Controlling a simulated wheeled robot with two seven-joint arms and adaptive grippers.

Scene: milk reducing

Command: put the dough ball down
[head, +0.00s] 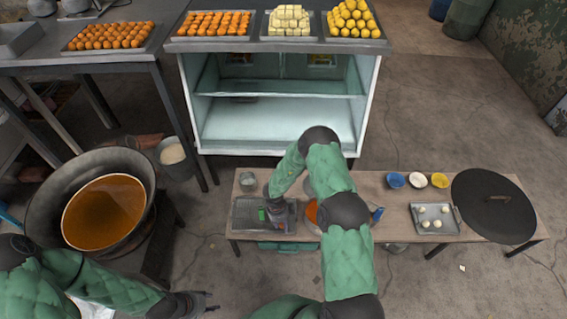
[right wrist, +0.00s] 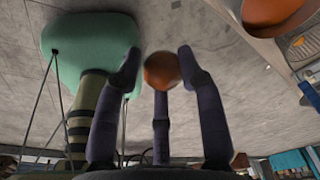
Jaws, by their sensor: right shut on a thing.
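My right gripper (head: 279,219) reaches down over the wire-like tray (head: 246,226) at the left end of the low bench. In the right wrist view its fingers (right wrist: 158,75) are closed around a round brown dough ball (right wrist: 162,70). The ball cannot be made out clearly in the head view. Several pale dough balls sit on a small metal tray (head: 418,228) at the right of the bench. My left gripper (head: 213,301) is at the bottom of the head view, open and empty, away from the bench.
A large pan of orange-brown liquid (head: 104,214) stands at the left. A bowl with orange-red contents is partly hidden behind my right arm. Blue (head: 396,180), white (head: 417,180) and yellow (head: 439,180) bowls and a dark round lid (head: 493,205) occupy the bench's right side.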

